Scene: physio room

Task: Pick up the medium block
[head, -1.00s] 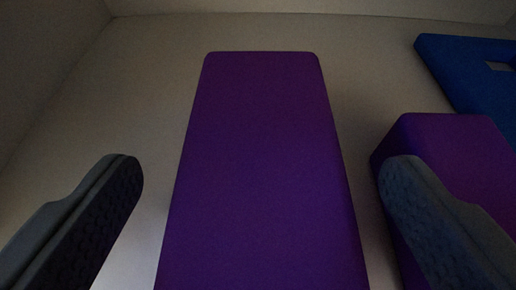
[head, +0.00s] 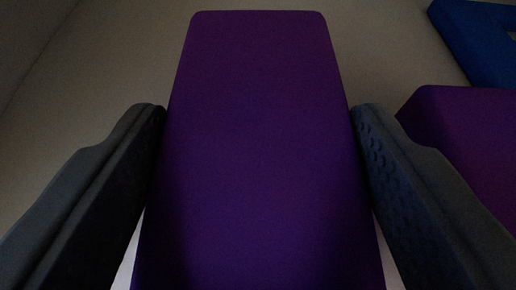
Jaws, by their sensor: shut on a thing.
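A long purple block (head: 258,130) fills the middle of the head view, its near end cut off by the bottom edge. I take it to be the medium block, though its size against the other purple block cannot be judged fully. My gripper (head: 260,112) is shut on this block, with one dark finger against its left side and one against its right side. Whether the block is clear of the surface under it cannot be told.
A second purple block (head: 465,130) stands close on the right, partly behind my right finger. A blue piece with an opening (head: 480,45) lies at the upper right. The pale surface (head: 90,75) on the left is bare, with a wall at the far left.

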